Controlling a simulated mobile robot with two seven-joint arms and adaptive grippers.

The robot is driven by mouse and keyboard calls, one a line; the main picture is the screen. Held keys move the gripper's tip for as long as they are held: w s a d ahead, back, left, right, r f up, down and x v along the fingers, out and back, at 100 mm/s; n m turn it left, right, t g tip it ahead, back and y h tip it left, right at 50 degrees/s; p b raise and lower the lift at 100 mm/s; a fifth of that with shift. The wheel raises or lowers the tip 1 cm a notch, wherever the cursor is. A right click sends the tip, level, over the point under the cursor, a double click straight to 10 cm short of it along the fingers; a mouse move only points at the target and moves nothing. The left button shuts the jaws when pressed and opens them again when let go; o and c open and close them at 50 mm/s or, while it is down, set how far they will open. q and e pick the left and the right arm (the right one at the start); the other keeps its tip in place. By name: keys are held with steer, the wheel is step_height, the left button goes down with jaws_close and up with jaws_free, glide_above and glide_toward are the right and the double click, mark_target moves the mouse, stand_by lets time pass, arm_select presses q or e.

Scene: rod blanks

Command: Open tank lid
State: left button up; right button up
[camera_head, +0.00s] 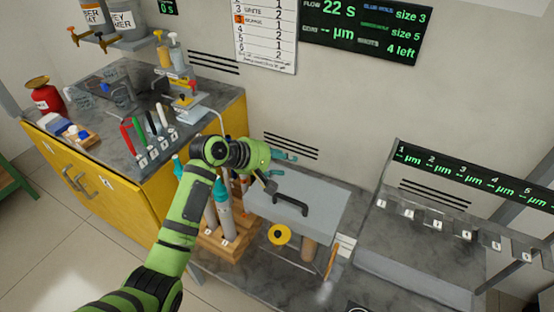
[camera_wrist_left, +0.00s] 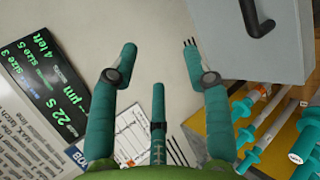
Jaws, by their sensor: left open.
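The tank lid (camera_head: 318,192) is a light grey panel with a black bar handle (camera_head: 291,204). In the head view it lies over the tank, apparently shut, just right of my left gripper. My left gripper (camera_head: 284,163) has teal fingers and is open and empty near the lid's back left corner, apart from the handle. In the left wrist view its fingers (camera_wrist_left: 160,50) are spread with nothing between them. The lid (camera_wrist_left: 285,55) and its handle (camera_wrist_left: 260,20) show at that view's top right. My arm and hand hide part of the lid's left side. My right gripper is not in view.
A wooden rack (camera_head: 226,246) with teal-topped tools stands left of the tank. A yellow disc (camera_head: 279,235) and a brush (camera_head: 331,262) are in front of it. A yellow cabinet (camera_head: 100,190) is at left; a clear-sided tray (camera_head: 420,275) is at right.

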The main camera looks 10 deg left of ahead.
arm_select(q)
steer(key=shift+s+a+r, duration=0.35)
steer(key=shift+r, duration=0.05)
